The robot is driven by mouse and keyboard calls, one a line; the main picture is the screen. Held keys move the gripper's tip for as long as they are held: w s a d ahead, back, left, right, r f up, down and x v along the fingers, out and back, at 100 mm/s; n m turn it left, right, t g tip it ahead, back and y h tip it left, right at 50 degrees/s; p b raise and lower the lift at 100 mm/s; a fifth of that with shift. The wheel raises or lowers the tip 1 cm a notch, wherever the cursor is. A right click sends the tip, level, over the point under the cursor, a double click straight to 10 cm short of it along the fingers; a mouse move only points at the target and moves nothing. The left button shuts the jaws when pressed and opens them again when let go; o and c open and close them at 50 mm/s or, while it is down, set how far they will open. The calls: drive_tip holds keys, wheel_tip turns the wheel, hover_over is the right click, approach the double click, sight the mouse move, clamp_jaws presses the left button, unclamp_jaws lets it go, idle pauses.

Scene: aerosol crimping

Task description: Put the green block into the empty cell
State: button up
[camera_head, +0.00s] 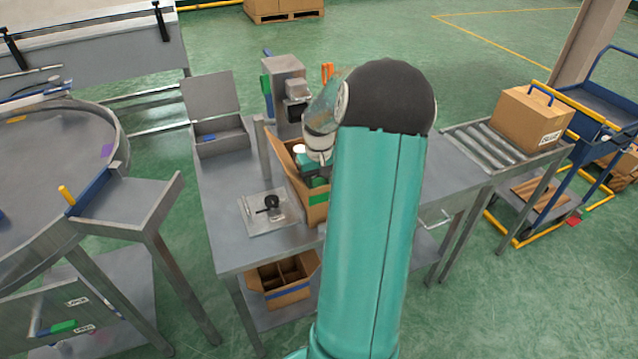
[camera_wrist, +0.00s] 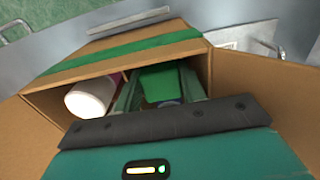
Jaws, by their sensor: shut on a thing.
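An open cardboard box (camera_head: 314,212) with a green stripe stands on the metal table, partly hidden by my arm; it also shows in the wrist view (camera_wrist: 200,38). The green block (camera_wrist: 160,82) is inside the box mouth, between the fingers of my gripper (camera_wrist: 158,94), which is shut on it. In the head view my gripper (camera_head: 308,165) reaches down into the box. A white round-ended cylinder (camera_wrist: 90,98) lies left of the fingers in the wrist view. The cell walls and the block's lower end are hidden, so I cannot tell which cell lies under it.
A metal plate with a black knob (camera_head: 270,205) lies left of the box. A grey machine (camera_head: 285,85) and an open metal bin (camera_head: 220,135) stand behind. A divided carton (camera_head: 282,280) sits on the lower shelf. A closed carton (camera_head: 532,118) rests on the rollers at right.

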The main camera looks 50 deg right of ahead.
sight(320, 183)
drive_tip(key=o, duration=1.1)
drive_tip(key=shift+c, duration=0.2)
drive_tip(key=shift+a, duration=0.1)
wheel_tip(320, 183, up, 14)
drive_tip(key=shift+s+f, duration=0.1)
